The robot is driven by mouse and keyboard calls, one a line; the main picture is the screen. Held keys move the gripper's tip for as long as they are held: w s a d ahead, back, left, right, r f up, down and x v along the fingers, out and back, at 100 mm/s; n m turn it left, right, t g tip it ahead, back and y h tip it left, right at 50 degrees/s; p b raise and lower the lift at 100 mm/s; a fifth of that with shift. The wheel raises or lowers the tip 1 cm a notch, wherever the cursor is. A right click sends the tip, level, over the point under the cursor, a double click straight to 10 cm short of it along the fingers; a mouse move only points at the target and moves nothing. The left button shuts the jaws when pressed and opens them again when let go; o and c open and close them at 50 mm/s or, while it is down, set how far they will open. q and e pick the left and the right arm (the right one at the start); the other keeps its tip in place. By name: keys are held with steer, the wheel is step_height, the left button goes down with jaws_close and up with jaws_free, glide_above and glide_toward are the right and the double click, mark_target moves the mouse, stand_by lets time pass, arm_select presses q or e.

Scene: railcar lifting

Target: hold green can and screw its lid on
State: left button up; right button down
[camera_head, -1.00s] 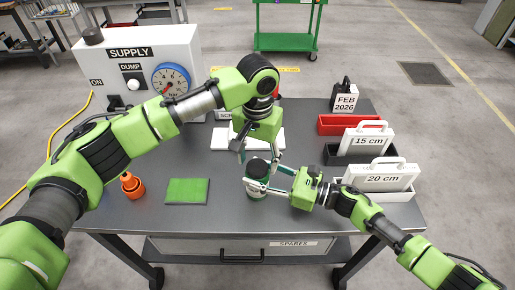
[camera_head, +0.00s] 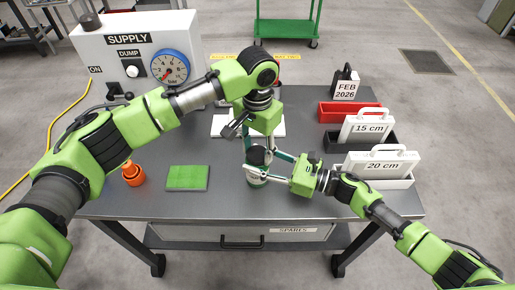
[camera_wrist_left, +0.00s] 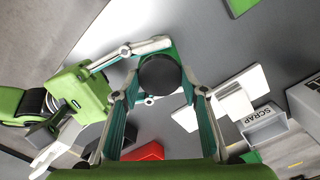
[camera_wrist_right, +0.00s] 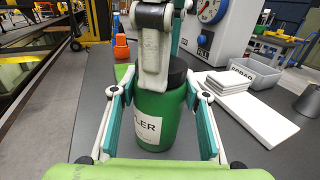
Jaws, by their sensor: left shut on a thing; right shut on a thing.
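The green can (camera_wrist_right: 160,122) stands upright on the table, with a white label partly hidden by a finger in the right wrist view. Its black lid (camera_wrist_left: 160,74) sits on top of the can; it also shows in the right wrist view (camera_wrist_right: 177,76). My left gripper (camera_head: 258,154) reaches down from above and is shut on the lid. My right gripper (camera_head: 258,173) comes in from the right and is shut around the can's side, below the lid. In the head view the fingers hide much of the can (camera_head: 257,183).
White plates (camera_wrist_right: 250,106) and a SCRAP bin (camera_wrist_right: 244,72) are behind the can. Red, black and white trays with labelled cases (camera_head: 381,166) stand at right. The SUPPLY box (camera_head: 133,62) is at back left.

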arm_select(q)
steer(key=m, duration=0.2)
steer(key=shift+m, duration=0.3)
steer(key=o, duration=1.2)
steer(key=shift+r, duration=0.1)
steer(key=shift+r, duration=2.15)
steer(key=shift+c, duration=0.4)
steer(key=shift+r, duration=0.25)
steer(key=shift+r+n, duration=0.4)
steer(key=shift+r, duration=1.1)
